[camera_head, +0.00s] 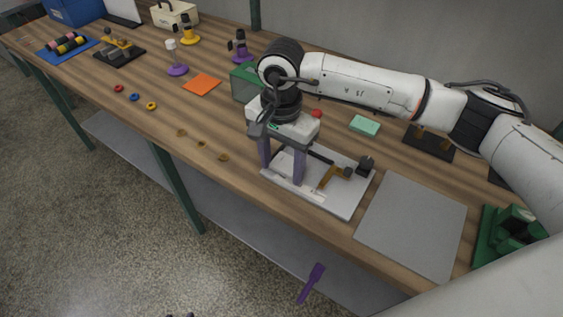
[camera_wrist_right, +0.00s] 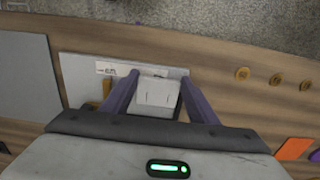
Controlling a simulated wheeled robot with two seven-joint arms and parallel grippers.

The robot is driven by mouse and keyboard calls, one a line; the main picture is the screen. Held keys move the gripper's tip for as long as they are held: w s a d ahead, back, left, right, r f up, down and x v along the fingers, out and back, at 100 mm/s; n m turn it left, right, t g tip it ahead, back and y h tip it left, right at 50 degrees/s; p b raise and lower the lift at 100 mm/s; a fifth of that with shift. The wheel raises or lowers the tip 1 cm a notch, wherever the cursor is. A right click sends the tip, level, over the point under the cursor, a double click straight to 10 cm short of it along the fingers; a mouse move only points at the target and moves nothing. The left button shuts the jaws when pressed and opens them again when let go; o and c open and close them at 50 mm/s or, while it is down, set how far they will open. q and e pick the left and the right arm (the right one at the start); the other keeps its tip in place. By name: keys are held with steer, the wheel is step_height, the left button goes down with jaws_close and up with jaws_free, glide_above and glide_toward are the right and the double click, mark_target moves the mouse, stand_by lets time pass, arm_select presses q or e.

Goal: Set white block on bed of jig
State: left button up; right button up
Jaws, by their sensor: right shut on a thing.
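The jig is a white plate (camera_head: 335,202) on the bench, with a dark and brass toggle clamp (camera_head: 338,173) on it. It also shows in the right wrist view (camera_wrist_right: 78,68). My right gripper (camera_head: 282,170) points down over the jig's left part. Its two purple fingers are shut on the white block (camera_wrist_right: 158,92), which shows between them in the right wrist view. The block's underside is hidden, so I cannot tell whether it touches the bed. In the head view the block is hard to make out between the fingers. My left gripper is not in view.
A grey flat plate (camera_head: 412,222) lies right of the jig, and a green fixture (camera_head: 510,232) stands beyond it. A green box (camera_head: 246,83) stands behind my right gripper. Small brass pieces (camera_head: 201,144) lie to the left. A purple slim thing (camera_head: 312,283) shows below the bench's front edge.

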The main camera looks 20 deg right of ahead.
mark_target(281, 171)
steer(key=shift+f, duration=0.2)
steer(key=o, duration=1.1)
steer(key=shift+r, duration=0.1)
steer(key=shift+r, duration=0.15)
step_height(281, 171, up, 12)
steer(key=shift+b, duration=0.65)
